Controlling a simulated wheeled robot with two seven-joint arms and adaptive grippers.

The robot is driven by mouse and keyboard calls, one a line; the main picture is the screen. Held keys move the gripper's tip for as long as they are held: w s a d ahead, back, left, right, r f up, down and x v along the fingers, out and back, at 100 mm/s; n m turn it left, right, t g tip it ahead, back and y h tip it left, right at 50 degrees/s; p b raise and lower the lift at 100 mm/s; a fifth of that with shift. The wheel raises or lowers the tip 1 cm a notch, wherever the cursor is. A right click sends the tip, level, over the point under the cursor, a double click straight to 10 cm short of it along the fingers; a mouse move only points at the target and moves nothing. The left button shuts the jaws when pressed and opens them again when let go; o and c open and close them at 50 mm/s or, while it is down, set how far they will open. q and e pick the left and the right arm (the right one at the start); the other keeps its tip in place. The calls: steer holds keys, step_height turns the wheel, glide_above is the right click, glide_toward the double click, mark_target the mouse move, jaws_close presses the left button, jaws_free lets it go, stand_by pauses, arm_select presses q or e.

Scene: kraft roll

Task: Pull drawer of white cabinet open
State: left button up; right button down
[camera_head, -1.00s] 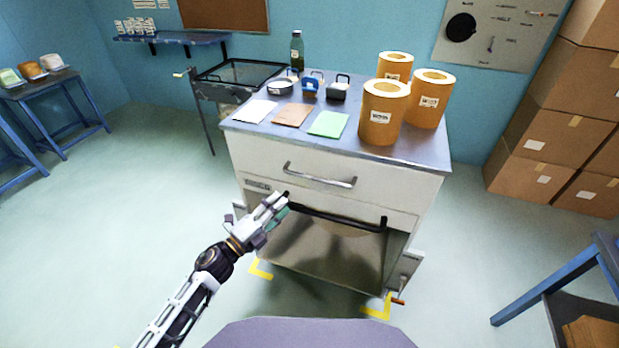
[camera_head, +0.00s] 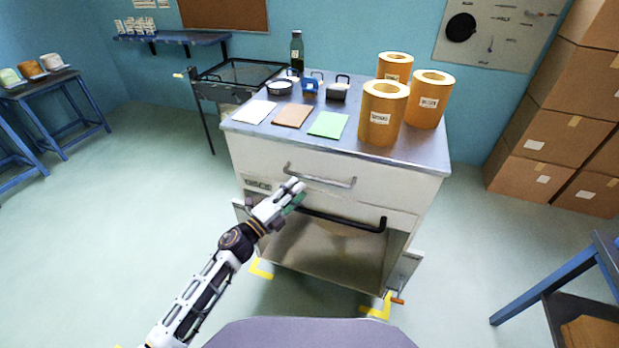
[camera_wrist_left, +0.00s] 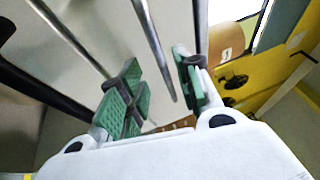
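The white cabinet (camera_head: 237,150) stands in the middle of the head view. Its upper drawer (camera_head: 385,190) looks shut, with a grey bar handle (camera_head: 325,181) across its front. My left gripper (camera_head: 296,190) is just below the handle's left end, fingers pointing up and right. In the left wrist view its green-padded fingers (camera_wrist_left: 160,88) are apart. A grey metal bar (camera_wrist_left: 156,50), which looks like the handle, runs between them in the picture; I cannot tell whether it touches a pad. My right gripper is not in view.
A dark bar (camera_head: 345,219) crosses the cabinet below the drawer, above an open bay. Kraft rolls (camera_head: 382,115), coloured sheets (camera_head: 328,124) and a bottle (camera_head: 297,50) stand or lie on top. Cardboard boxes (camera_head: 556,140) are stacked right. The floor (camera_head: 110,220) left is clear.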

mark_target(310, 178)
arm_select(q)
steer(key=shift+x, duration=3.4)
jaws_close()
